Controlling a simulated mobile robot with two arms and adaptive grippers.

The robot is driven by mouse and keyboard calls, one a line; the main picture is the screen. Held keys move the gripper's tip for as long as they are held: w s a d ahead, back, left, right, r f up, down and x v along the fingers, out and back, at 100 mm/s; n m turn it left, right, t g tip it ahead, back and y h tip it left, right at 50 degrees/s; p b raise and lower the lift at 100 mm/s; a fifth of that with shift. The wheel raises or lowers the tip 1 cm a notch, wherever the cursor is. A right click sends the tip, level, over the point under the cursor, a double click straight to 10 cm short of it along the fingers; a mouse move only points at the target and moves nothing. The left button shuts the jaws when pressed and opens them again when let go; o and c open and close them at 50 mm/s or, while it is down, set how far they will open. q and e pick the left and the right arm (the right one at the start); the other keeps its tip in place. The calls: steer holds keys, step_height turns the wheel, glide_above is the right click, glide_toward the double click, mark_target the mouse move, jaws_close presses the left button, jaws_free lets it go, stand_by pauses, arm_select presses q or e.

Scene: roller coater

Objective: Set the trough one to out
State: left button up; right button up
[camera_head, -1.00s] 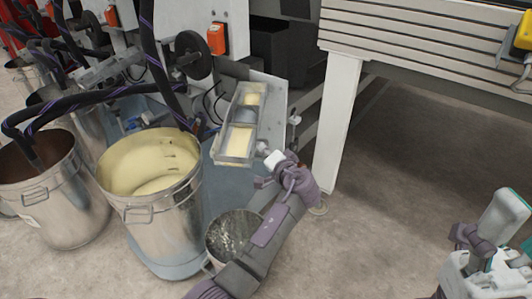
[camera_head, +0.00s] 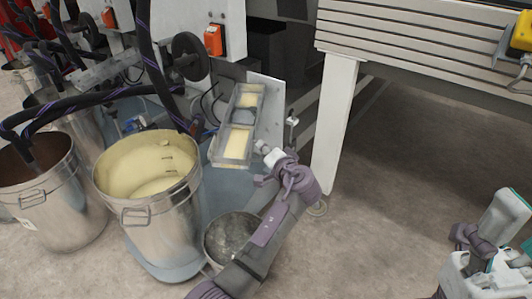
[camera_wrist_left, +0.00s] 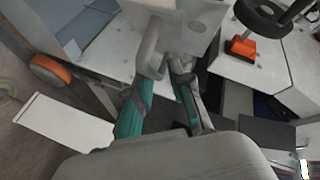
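The trough (camera_head: 232,144) is a clear-sided tray with pale yellow liquid and a grey roller across it, mounted on the side of the white machine. My left gripper (camera_head: 264,150) is at the trough's front right corner, very close to it; I cannot tell if they touch.
A steel bucket of yellow liquid (camera_head: 160,222) stands left of the trough, with a brown-filled bucket (camera_head: 45,205) farther left. A smaller grey bucket (camera_head: 228,232) is beside my left forearm. A white table leg (camera_head: 336,125) is close on the right. Floor beyond it is clear.

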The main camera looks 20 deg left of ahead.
arm_select(q)
step_height(320, 180, up, 9)
stand_by(0.3)
steer(key=shift+d+f, duration=0.1)
steer(key=shift+c, duration=0.2)
